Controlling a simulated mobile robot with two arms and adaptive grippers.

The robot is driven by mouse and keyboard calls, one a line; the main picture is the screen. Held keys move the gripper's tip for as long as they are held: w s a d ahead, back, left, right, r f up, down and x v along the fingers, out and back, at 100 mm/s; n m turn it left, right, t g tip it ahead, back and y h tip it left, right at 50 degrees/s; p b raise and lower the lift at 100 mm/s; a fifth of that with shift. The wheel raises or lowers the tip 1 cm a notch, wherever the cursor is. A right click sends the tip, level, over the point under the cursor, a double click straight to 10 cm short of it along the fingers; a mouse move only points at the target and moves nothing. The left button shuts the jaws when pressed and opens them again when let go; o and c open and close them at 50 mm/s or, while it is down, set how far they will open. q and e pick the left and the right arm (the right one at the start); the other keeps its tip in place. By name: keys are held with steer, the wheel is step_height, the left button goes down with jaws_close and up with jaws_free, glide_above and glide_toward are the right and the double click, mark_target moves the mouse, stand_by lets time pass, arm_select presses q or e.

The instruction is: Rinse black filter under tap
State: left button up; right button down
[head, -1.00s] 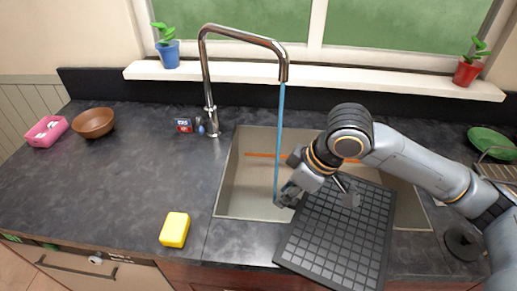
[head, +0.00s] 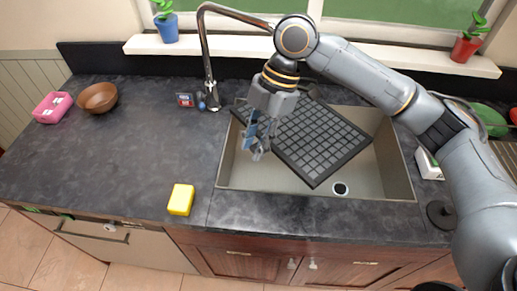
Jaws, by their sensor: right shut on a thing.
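The black filter (head: 322,140), a dark flat panel with a grid of squares, is held tilted over the sink (head: 378,180). My right gripper (head: 258,148) is shut on the filter at its left side. The chrome tap (head: 207,62) stands behind the sink, and my right arm hides the end of its spout. A short blue strip (head: 251,128), which looks like the water stream, shows beside the gripper. I cannot tell whether the water touches the filter. My left gripper is not in view.
A yellow sponge (head: 181,199) lies on the counter left of the sink. A brown bowl (head: 98,97) and a pink box (head: 52,107) stand at the far left. Small items (head: 186,100) sit by the tap base. The left counter is mostly clear.

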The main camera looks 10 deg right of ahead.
mark_target(241, 114)
steer(key=w+b, duration=0.1)
steer(key=w, duration=0.1)
steer(key=w+f+b, duration=0.1)
steer(key=w, duration=0.1)
steer(key=w+a+b, duration=0.1)
steer(key=w, duration=0.1)
steer(key=shift+w+f, duration=0.3)
steer(key=shift+w, duration=0.05)
steer(key=shift+w+a+r+p, duration=0.15)
steer(key=shift+w+p, duration=0.25)
steer(key=shift+w, duration=0.4)
steer(key=shift+w+f+p, duration=0.25)
steer(key=shift+w+p, duration=0.2)
steer(key=shift+w, duration=0.5)
steer(key=shift+w+f, duration=0.2)
steer(key=shift+w, duration=0.25)
steer(key=s+p, duration=0.3)
steer(key=s, duration=0.5)
steer(key=shift+d+p, duration=0.4)
steer(key=shift+d, duration=0.05)
